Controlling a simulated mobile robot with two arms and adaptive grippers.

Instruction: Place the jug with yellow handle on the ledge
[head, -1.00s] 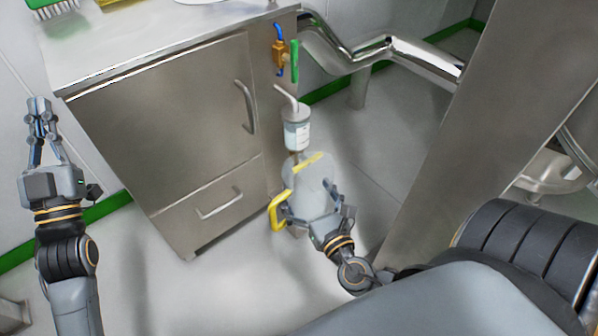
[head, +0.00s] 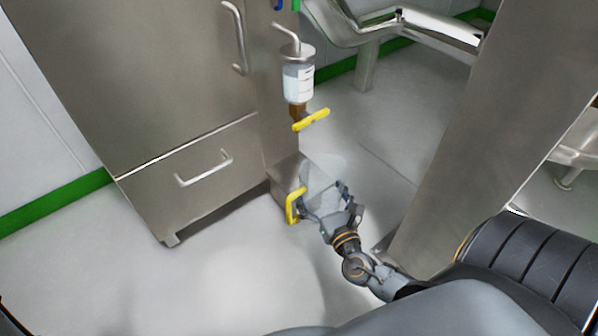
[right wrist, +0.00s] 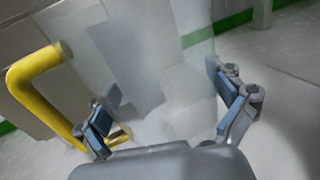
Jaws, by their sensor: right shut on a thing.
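The translucent jug (head: 323,171) has a yellow handle (head: 291,205) on its left side. My right gripper (head: 326,193) is shut around the jug's body. In the right wrist view the clear jug (right wrist: 165,70) stands between the fingers (right wrist: 170,98), its yellow handle (right wrist: 35,82) to the left. The ledge looks to be the low steel block (head: 286,174) at the cabinet's side. The jug overlaps its right part in the head view; I cannot tell whether they touch. My left gripper is out of view.
A dispenser bottle (head: 299,82) with a yellow valve handle (head: 311,120) hangs above the jug. The steel cabinet (head: 130,80) is at the left, a slanted steel panel (head: 490,120) at the right. The floor (head: 220,270) in front is clear.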

